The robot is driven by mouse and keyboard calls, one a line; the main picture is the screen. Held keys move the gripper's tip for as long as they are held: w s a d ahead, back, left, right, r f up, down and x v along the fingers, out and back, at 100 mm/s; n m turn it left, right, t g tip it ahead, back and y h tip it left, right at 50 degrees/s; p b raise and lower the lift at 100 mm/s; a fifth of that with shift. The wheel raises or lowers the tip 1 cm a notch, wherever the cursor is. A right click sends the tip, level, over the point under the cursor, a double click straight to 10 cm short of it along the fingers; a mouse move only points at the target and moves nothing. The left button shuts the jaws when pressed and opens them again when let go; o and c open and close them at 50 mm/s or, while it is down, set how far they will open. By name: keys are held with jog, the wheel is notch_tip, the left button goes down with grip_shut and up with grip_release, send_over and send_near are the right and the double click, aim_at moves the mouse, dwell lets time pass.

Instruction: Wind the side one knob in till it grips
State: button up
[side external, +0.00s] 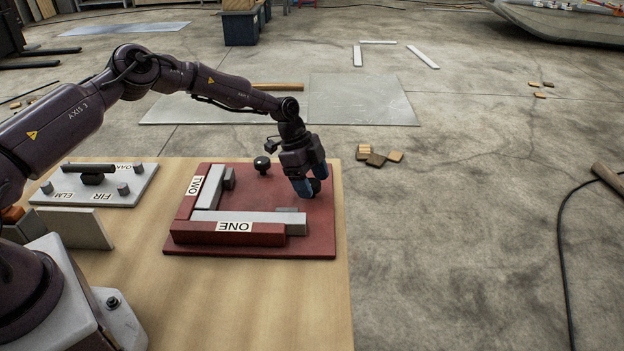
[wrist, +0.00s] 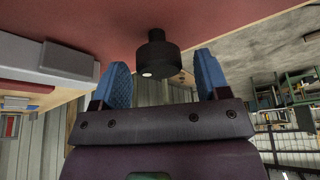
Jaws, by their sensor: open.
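A red plate (side external: 265,188) carries a front wall (side external: 195,232) labelled ONE and a left wall (side external: 186,205) labelled TWO. Grey bars (side external: 248,216) lie along the inside of both walls. A black knob (side external: 262,165) stands at the plate's back edge. My gripper (side external: 309,188) is low at the plate's right side, its blue fingers open. In the wrist view a black knob (wrist: 157,55) with a white spot lies ahead, in line with the gap between my fingers (wrist: 162,78). No contact with it is visible. My gripper mostly hides this spot in the side view.
A grey panel (side external: 135,195) marked ELM, FIR and OAK lies at left on the wooden table (side external: 120,270). A grey block (side external: 75,229) stands in front of it. The table's right edge is close to the plate. Small wooden blocks (side external: 376,160) lie on the floor beyond.

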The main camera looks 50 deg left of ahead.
jog(key=v, duration=1.3)
jog(key=d+f+n+t, duration=0.1)
jog(key=f+n, duration=0.2)
jog(key=f, duration=0.1)
jog(key=d+f+n+t+y, duration=0.1)
jog(key=d+f+n, duration=0.1)
jog(key=f, duration=0.2)
jog(key=w+d+f+n+y, duration=0.1)
jog(key=f+n, duration=0.2)
jog(key=f, duration=0.1)
jog(key=shift+d+n+t, duration=0.25)
jog(key=shift+n+t, duration=0.05)
jog(key=shift+t, duration=0.1)
jog(key=c, duration=0.9)
